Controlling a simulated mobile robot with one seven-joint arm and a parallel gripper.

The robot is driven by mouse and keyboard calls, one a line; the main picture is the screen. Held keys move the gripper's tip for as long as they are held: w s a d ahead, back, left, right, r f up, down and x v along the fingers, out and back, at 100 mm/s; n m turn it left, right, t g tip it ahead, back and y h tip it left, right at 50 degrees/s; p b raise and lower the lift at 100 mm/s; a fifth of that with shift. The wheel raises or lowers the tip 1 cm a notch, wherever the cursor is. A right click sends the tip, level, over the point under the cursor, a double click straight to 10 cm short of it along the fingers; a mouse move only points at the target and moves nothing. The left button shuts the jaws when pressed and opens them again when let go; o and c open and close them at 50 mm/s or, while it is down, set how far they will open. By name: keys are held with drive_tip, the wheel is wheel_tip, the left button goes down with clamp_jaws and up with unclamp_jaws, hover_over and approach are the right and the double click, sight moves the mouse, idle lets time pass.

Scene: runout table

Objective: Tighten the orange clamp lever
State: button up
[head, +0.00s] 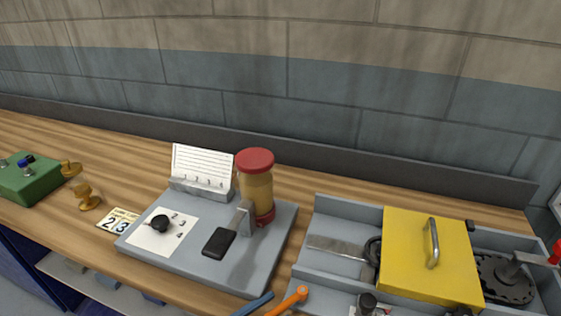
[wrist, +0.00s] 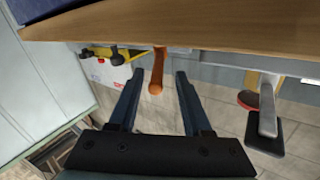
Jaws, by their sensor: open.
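The orange clamp lever (head: 292,300) shows at the bottom edge of the head view, in front of the runout table's grey trays. In the wrist view the lever (wrist: 157,70) hangs into the picture from the wooden edge, its rounded end toward me. My gripper (wrist: 160,73) is open, with one dark finger on each side of the lever. A gap shows between the lever and each finger. Whether the lever lies in depth between the fingertips is hard to tell. A blue bar (head: 252,304) left of the lever may be one of my fingers. The lever's pivot is hidden.
A yellow cover (head: 428,255) with a metal handle sits over the grey tray (head: 335,224) on the right. A grey panel (head: 262,270) carries a black knob, a black pad and a red-capped jar (head: 257,185). A green box (head: 28,180) stands far left.

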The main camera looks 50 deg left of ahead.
drive_tip(key=s+b, duration=0.1)
drive_tip(key=s, duration=0.8)
drive_tip(key=shift+s+a, duration=0.4)
